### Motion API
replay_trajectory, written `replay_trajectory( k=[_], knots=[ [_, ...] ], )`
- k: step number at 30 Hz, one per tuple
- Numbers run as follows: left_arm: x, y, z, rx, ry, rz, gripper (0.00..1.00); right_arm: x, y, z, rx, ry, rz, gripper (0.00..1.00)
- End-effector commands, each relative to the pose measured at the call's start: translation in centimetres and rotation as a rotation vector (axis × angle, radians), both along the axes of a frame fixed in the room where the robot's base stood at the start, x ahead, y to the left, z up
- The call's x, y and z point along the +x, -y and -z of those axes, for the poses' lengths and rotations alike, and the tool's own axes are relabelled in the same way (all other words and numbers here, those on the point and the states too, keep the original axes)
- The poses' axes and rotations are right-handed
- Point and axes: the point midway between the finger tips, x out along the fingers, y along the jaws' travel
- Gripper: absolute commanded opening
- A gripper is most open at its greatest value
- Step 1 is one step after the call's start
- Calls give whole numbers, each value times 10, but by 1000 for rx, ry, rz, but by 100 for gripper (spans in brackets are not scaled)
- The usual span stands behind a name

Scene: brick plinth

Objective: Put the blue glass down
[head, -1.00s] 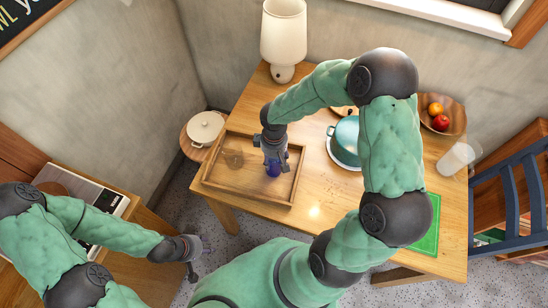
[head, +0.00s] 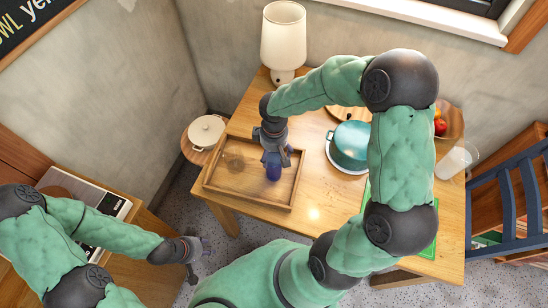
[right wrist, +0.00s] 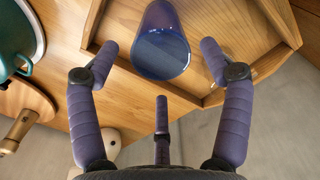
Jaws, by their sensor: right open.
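The blue glass (head: 273,173) stands in the right part of the wooden tray (head: 247,199) on the table. It also shows in the right wrist view (right wrist: 161,45), with clear gaps between it and the fingers. My right gripper (head: 276,155) is open just above and behind the glass, holding nothing, and partly covers its top in the head view. My left gripper (head: 196,258) is off the table at the lower left, small and dark; its jaw state is unclear.
A see-through round thing (head: 235,161) is in the tray's left part. The table front has free room.

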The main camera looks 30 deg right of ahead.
Motion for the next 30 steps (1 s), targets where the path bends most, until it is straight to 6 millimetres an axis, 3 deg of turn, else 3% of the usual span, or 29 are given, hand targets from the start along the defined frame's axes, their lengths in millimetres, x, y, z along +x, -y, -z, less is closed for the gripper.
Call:
replay_trajectory(
  k=[3, 10, 30],
  knots=[
    [0, 0, -8, 0, 0, 0, 40, 1, 0, -26, 0, 2, 0, 79],
    [0, 0, -14, 0, 0, 0, 40, 0, 0, -53, 0, 0, -1, 79],
    [0, 0, -15, 0, 0, 0, 40, 0, 0, -59, 0, -1, 0, 79]
  ],
)
